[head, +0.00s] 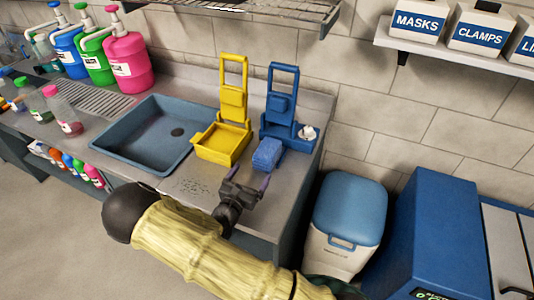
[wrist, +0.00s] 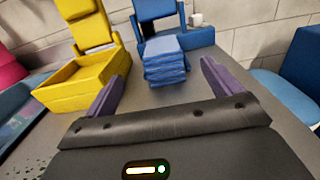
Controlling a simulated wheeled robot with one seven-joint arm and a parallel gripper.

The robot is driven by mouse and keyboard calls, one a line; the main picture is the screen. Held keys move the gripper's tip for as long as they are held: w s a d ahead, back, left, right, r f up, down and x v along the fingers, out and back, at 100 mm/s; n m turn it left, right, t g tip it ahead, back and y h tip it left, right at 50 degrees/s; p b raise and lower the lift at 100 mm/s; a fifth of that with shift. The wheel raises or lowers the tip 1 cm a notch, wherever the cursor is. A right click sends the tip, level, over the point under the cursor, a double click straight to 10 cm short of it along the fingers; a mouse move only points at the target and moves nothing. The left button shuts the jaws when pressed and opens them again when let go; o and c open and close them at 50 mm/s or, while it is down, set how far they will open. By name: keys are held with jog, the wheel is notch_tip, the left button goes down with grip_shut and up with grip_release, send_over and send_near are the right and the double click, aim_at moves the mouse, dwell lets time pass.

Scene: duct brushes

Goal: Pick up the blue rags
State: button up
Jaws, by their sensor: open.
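The blue rags (head: 268,154) are a folded stack on the counter, in front of a blue upright holder (head: 280,112). In the wrist view the stack of rags (wrist: 165,62) lies ahead, between the lines of my two purple fingers. My gripper (head: 246,182) is open and empty over the counter, a short way in front of the rags and apart from them. In the wrist view my gripper (wrist: 160,88) shows its fingers spread wide.
A yellow tray holder (head: 224,140) stands left of the rags. A sink (head: 150,132) lies farther left. The counter (head: 262,212) ends at right, beside a white bin with a blue lid (head: 350,208). A small white item (head: 307,132) sits on the blue holder.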

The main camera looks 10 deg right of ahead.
aim_at(266, 150)
jog(key=p+x, duration=0.1)
jog(key=x, duration=0.6)
jog(key=shift+w+d, duration=0.2)
jog(key=shift+d, duration=0.1)
jog(key=shift+w+d+p, duration=0.15)
jog(key=shift+w+p, duration=0.15)
jog(key=shift+p, duration=0.1)
jog(key=p+x, duration=0.1)
jog(key=x, duration=0.3)
jog(key=shift+w+d+f, duration=0.15)
jog(key=shift+w, duration=0.05)
jog(key=c, duration=1.3)
notch_tip(266, 150, up, 28)
jog(key=b, duration=0.2)
